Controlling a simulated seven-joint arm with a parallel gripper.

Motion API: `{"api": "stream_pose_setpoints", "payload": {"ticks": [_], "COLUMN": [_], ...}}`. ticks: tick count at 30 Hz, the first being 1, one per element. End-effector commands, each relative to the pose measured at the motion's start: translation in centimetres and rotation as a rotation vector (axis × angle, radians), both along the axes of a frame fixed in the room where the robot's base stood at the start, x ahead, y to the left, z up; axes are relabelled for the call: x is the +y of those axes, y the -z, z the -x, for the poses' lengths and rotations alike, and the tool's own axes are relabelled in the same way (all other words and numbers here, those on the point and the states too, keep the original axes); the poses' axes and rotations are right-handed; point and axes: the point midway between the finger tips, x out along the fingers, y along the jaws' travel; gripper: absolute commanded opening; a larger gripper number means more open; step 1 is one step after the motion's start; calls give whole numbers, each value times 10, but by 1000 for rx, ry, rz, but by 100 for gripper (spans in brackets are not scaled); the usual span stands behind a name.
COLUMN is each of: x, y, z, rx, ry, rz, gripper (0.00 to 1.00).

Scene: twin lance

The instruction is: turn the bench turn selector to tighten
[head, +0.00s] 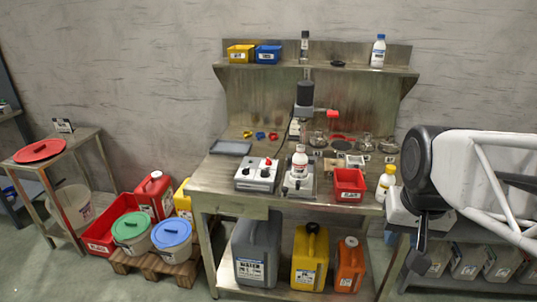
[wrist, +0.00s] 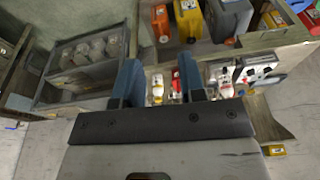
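The bench control box (head: 257,174) is pale grey with dark knobs and a small red part on top. It sits at the front left of the steel bench top. Which knob is the turn selector, and where it points, is too small to read. The box also shows at the right of the wrist view (wrist: 259,74). My gripper (wrist: 158,83) shows two blue-grey fingers spread apart, with nothing held between them. In the head view my arm is at the far right, well to the right of the box.
A capper-like stand (head: 304,98) with a white bottle (head: 300,160) is just right of the box. A red bin (head: 349,184) and a yellow-capped bottle (head: 386,182) stand further right. A grey tray (head: 231,148) lies behind the box. Jugs fill the lower shelf.

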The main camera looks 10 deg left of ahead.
Motion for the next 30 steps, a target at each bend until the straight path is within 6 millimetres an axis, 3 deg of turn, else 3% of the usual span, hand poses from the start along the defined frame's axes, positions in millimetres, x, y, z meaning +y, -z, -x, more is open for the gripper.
{"api": "stream_pose_setpoints", "payload": {"ticks": [15,30], "x": [45,106], "y": [-27,-27], "z": [-119,-231], "rx": [42,83], "ry": [81,163], "rz": [-28,-48], "gripper": [37,37]}}
